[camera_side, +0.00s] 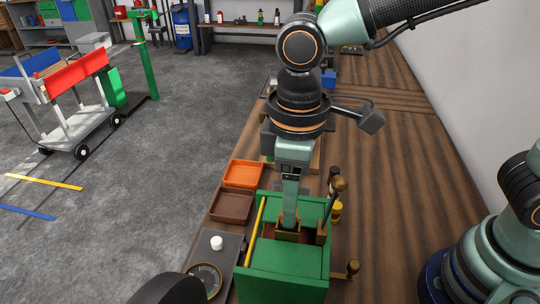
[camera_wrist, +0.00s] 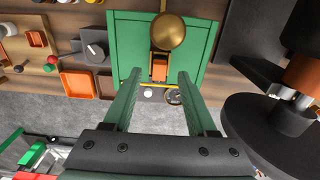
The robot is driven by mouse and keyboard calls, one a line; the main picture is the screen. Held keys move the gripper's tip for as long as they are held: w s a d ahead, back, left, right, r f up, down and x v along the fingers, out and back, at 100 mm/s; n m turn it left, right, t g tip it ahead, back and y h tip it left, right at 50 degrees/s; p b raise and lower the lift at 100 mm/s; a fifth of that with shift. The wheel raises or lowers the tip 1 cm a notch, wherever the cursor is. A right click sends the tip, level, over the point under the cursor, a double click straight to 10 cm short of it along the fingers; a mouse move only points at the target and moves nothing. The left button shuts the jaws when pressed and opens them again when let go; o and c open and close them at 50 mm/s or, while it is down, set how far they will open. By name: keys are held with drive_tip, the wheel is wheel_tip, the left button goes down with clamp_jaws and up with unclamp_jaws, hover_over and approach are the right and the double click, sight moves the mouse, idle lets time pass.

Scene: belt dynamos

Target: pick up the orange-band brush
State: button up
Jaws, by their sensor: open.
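A small block with an orange face (camera_wrist: 160,69), which looks like the orange-band brush, appears between the fingertips, below a brass ball (camera_wrist: 168,31). In the side view a brown piece with orange edges sits around the fingertips. Finger contact with the block cannot be told; its lower part is hidden.
An orange tray (camera_side: 243,174) and a brown tray (camera_side: 232,205) lie to the left. A yellow bar (camera_side: 255,231) runs along the housing's left edge.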

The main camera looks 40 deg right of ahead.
drive_tip(key=shift+f, duration=1.45)
clamp_jaws()
